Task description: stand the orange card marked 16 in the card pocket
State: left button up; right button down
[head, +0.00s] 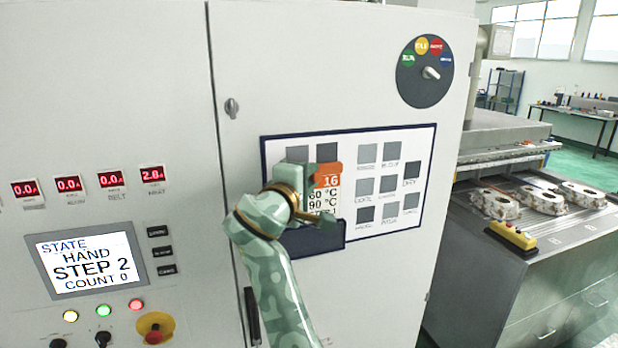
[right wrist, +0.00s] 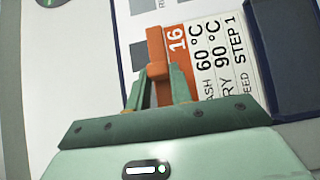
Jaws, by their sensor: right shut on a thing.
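The orange card marked 16 (head: 330,172) is upright at the cabinet board, with an orange top and a white lower part reading 60 °C, 90 °C and STEP 1. My right gripper (head: 309,186) is shut on its orange tab. In the right wrist view the fingers (right wrist: 158,82) close on the tab of the card (right wrist: 205,50), seen turned sideways. The card pocket (head: 322,239) is the dark blue holder low on the board; it shows at the right of the wrist view (right wrist: 285,50). The card's lower edge meets the pocket's rim; I cannot tell how deep it sits. My left gripper is out of view.
The white board (head: 425,150) carries several grey squares with labels. A rotary dial (head: 425,72) is above it, a small latch (head: 231,108) to its left. A display (head: 84,264) and lit buttons are at left. Castings (head: 495,204) lie on a bench at right.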

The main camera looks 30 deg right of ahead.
jog(key=shift+p, duration=0.4)
dwell(0.7)
jog(key=b, duration=0.5)
send_near(318, 205)
jog(key=shift+x, duration=2.75)
jog(key=c, duration=1.2)
grip_release()
jog(key=shift+r, duration=0.1)
jog(key=shift+o, duration=0.2)
jog(key=shift+a, duration=0.1)
